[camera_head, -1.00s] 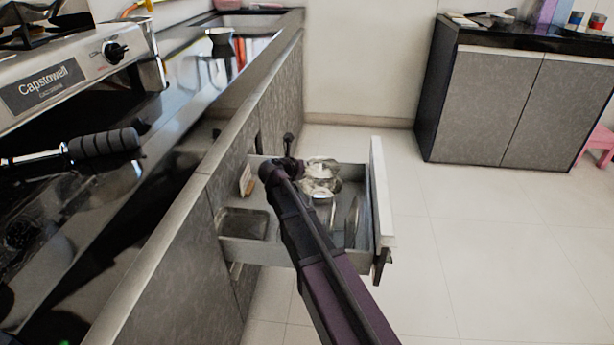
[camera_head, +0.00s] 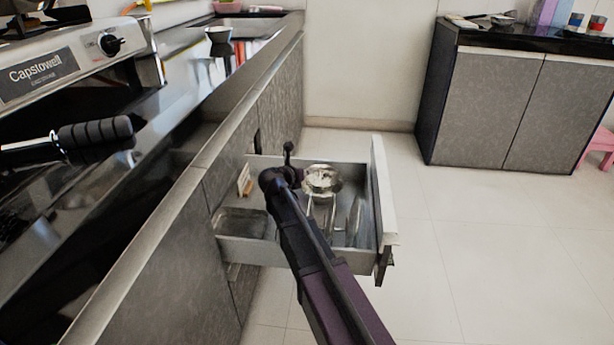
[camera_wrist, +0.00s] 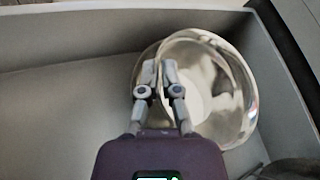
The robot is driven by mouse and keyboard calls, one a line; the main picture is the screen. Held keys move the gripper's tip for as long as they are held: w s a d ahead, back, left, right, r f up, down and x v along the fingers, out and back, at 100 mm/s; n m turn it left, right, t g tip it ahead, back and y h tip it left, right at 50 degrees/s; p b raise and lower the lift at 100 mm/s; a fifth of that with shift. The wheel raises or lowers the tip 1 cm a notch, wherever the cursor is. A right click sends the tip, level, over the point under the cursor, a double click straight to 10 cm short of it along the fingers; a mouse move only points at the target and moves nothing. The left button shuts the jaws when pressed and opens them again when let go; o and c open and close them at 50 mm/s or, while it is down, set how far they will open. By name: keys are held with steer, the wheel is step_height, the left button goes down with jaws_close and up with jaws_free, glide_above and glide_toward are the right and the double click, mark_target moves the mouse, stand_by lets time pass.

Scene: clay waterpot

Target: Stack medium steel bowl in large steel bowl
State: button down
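Two shiny steel bowls are together in the open drawer, one inside or over the other. In the wrist view the medium steel bowl (camera_wrist: 222,85) overlaps the large steel bowl (camera_wrist: 138,72), whose rim shows at the left. The medium bowl looks offset to the right; whether it rests on the large bowl's bottom I cannot tell. My gripper (camera_wrist: 160,68) straddles the medium bowl's left rim, its fingers close together with the wall between them.
The drawer front (camera_head: 383,195) stands pulled out from the counter. A rectangular metal tray (camera_head: 240,222) lies at the drawer's near left. Other metal items (camera_head: 354,220) lie near the bowls. Drawer walls are close around my gripper. Open floor lies to the right.

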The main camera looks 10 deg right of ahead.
steer(key=shift+f+b, duration=0.6)
steer(key=shift+b, duration=0.05)
steer(key=c, duration=0.8)
jaws_free()
steer(key=shift+r, duration=0.15)
steer(key=shift+r+p, duration=0.6)
steer(key=shift+p, duration=0.15)
steer(key=p+v, duration=0.4)
steer(key=v, duration=0.8)
steer(key=shift+p, duration=0.35)
